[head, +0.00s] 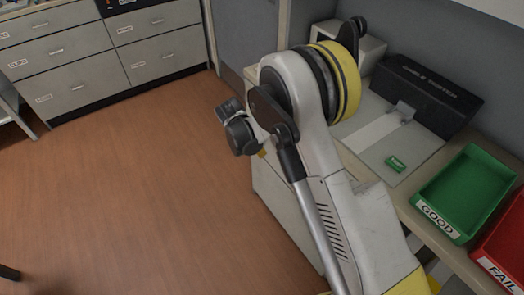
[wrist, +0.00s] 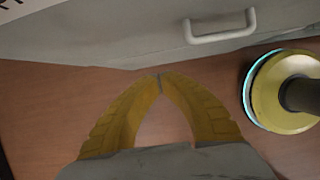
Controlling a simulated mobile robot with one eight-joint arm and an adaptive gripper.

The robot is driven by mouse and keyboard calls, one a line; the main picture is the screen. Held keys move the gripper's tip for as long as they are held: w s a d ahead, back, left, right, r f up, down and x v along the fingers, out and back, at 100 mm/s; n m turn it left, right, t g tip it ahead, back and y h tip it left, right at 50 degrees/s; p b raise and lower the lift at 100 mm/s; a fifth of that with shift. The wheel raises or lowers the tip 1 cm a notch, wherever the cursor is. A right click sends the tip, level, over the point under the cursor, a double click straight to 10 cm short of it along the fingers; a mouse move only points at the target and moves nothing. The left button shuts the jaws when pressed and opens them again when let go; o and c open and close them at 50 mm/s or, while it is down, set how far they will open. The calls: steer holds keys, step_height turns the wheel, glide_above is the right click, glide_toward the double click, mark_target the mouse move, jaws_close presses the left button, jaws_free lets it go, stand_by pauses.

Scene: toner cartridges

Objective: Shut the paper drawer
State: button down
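A grey drawer front (wrist: 120,35) with a pale bar handle (wrist: 221,27) crosses the top of the wrist view. I take it to be the paper drawer, but cannot tell how far it stands open. My gripper (wrist: 158,78) has yellow fingers whose tips meet, with nothing between them. The tips are just below the drawer front's lower edge in the picture, left of the handle; contact cannot be told. In the head view my arm hides most of the gripper and part of the pale cabinet front (head: 275,205) under the bench.
The bench holds a green GOOD tray (head: 468,190), a red FAIL tray (head: 508,245), a black station box (head: 428,92) and a small green piece (head: 395,164). Grey drawer cabinets (head: 75,60) stand at the back left. The brown floor (head: 130,190) between is clear.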

steer(key=s+a+p+v, duration=0.1)
steer(key=p+v, duration=0.3)
steer(key=v, duration=0.7)
steer(key=shift+a+f, duration=0.3)
steer(key=shift+f, duration=0.15)
